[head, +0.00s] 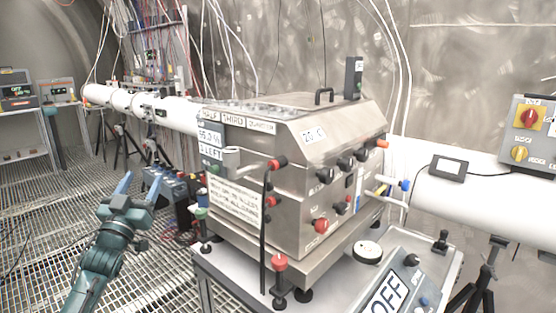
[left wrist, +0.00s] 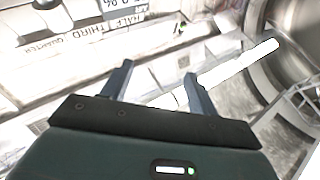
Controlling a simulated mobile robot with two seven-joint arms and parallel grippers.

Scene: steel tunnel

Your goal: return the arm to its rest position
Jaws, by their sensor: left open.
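My left gripper (head: 139,184) is at the lower left of the head view, on a teal arm that comes up from the bottom edge. Its two blue-grey fingers are apart and point up and away, with nothing seen between them. It is in front of and to the left of the steel box (head: 300,140), apart from it in the picture. My right gripper is not in view.
The steel box stands on a metal table, with red knobs on its side. An OFF panel (head: 388,292) is at lower right. A white pipe (head: 484,204) runs right. Cables and small devices (head: 178,196) lie behind the gripper. Grating floor (head: 40,215) is open at left.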

